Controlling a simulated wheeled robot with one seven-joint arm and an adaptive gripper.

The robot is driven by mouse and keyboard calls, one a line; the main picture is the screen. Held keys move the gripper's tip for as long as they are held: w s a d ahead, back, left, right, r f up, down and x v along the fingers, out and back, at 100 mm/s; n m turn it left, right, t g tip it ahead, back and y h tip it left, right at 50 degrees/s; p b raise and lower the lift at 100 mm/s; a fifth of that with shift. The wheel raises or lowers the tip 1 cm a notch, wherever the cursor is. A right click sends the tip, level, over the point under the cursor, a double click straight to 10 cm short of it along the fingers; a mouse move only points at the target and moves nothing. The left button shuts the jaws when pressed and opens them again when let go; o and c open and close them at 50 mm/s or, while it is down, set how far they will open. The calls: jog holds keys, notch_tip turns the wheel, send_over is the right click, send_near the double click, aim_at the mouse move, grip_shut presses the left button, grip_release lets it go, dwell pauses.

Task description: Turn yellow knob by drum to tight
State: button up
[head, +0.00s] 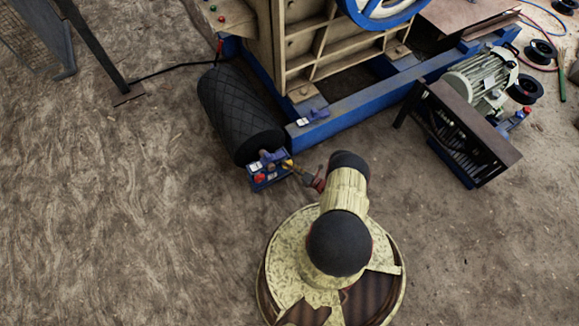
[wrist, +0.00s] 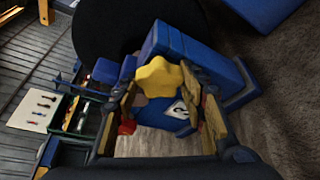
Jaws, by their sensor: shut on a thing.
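The yellow knob (wrist: 158,77) has a lobed, star-like head and shows between my fingertips in the wrist view. It is on a blue unit (head: 268,178) at the near end of the black drum (head: 240,112). My gripper (wrist: 161,86) is shut on the knob, with one finger on each side of it. In the head view my gripper (head: 292,168) reaches the right side of the blue unit from the right. The knob is too small there to tell its turn angle, and no tight mark can be read.
A red knob (head: 259,178) sits on the blue unit's front, close to my gripper. The blue machine frame (head: 350,115) runs behind, with a small white-and-blue part on it. A motor (head: 480,80) and a brown-topped box (head: 465,135) stand right.

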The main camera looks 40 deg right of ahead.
jog(key=shift+m, duration=0.4)
jog(key=shift+d, duration=0.1)
jog(key=o, duration=1.2)
jog(key=shift+c, duration=0.2)
jog(key=v, duration=1.2)
jog(key=shift+f, duration=0.2)
jog(key=shift+d, duration=0.1)
